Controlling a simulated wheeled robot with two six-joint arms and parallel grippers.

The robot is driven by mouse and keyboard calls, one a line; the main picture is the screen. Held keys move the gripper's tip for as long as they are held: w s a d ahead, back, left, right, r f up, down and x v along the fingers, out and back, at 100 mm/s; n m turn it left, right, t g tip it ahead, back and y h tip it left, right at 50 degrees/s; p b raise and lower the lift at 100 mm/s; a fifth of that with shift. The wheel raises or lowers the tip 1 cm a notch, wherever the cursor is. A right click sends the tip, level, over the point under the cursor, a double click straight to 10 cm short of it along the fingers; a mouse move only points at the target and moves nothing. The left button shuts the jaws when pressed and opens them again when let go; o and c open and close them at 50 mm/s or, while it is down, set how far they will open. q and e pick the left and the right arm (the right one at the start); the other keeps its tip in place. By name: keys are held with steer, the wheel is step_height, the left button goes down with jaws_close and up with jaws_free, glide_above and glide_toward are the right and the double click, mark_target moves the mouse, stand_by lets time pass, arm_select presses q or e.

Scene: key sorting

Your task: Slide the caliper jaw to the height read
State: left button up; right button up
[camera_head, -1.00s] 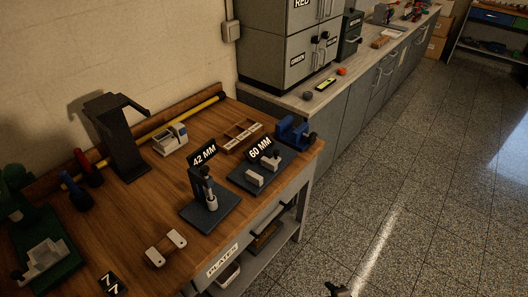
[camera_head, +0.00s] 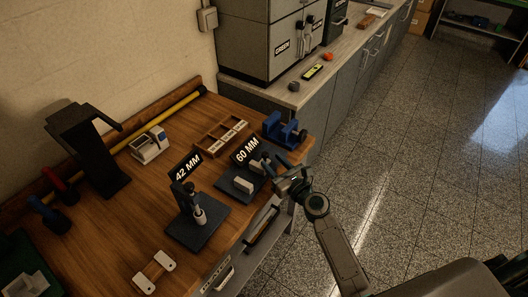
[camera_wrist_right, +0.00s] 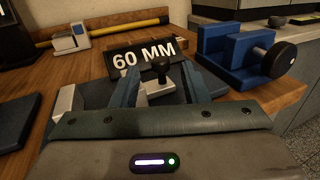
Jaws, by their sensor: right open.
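The caliper on its dark plate (camera_head: 226,182) stands by the 60 MM sign (camera_head: 246,150). It has a pale fixed block (camera_head: 243,184) and a pale sliding jaw (camera_head: 256,165) with a black knob. My right gripper (camera_head: 281,175) is beside the sliding jaw, at the bench's front edge. In the right wrist view its two blue-grey fingers are open and apart, and the black knob (camera_wrist_right: 161,70) shows between them, beyond the palm. Whether a finger touches the knob cannot be told. The 42 MM sign (camera_head: 188,166) stands behind a post gauge (camera_head: 198,214). My left gripper is not in view.
A blue vise (camera_head: 280,132) stands close behind my right gripper. A wooden divided tray (camera_head: 220,138) is behind the 60 MM sign. A pale two-block piece (camera_head: 154,272) lies at the front. The floor to the right is clear.

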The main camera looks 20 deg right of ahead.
mark_target(267, 156)
steer(key=shift+x, duration=2.7)
steer(key=c, duration=0.7)
